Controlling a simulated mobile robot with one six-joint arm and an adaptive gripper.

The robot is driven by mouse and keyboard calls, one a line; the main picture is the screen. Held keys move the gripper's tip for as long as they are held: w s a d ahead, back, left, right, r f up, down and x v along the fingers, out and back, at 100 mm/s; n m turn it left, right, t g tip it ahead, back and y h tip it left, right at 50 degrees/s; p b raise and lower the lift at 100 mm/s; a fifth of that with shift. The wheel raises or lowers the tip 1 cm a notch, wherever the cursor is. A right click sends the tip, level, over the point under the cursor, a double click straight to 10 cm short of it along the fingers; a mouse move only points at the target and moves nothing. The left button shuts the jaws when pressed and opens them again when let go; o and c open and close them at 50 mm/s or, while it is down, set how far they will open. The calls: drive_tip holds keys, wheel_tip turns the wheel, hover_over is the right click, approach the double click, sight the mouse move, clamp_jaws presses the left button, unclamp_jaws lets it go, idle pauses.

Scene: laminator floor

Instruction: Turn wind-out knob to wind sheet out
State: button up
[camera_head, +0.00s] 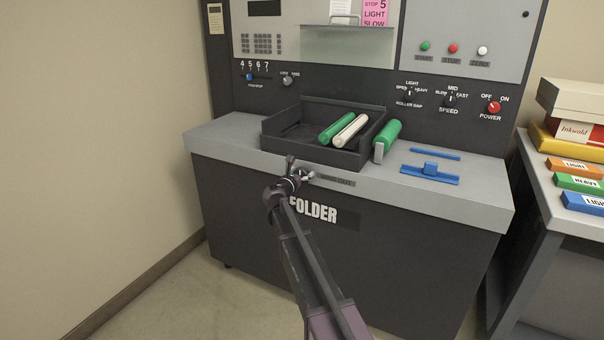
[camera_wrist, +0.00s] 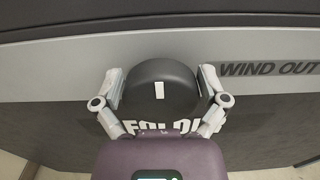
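The wind-out knob (camera_wrist: 158,88) is a round black knob with a white mark pointing straight up. In the wrist view it sits on the grey front edge, left of the "WIND OUT" lettering (camera_wrist: 268,68). My gripper (camera_wrist: 160,87) is around it, with one finger at its left side and one at its right. The fingers are spread to about the knob's width; whether they touch it I cannot tell. In the head view my gripper (camera_head: 300,172) is at the machine's front edge, left of the small label (camera_head: 335,181), and hides the knob. No sheet is visible.
A dark tray (camera_head: 290,142) on the grey top holds a green and a white roller. Floor at left is clear.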

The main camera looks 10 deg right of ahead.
drive_tip(key=shift+c, duration=1.3)
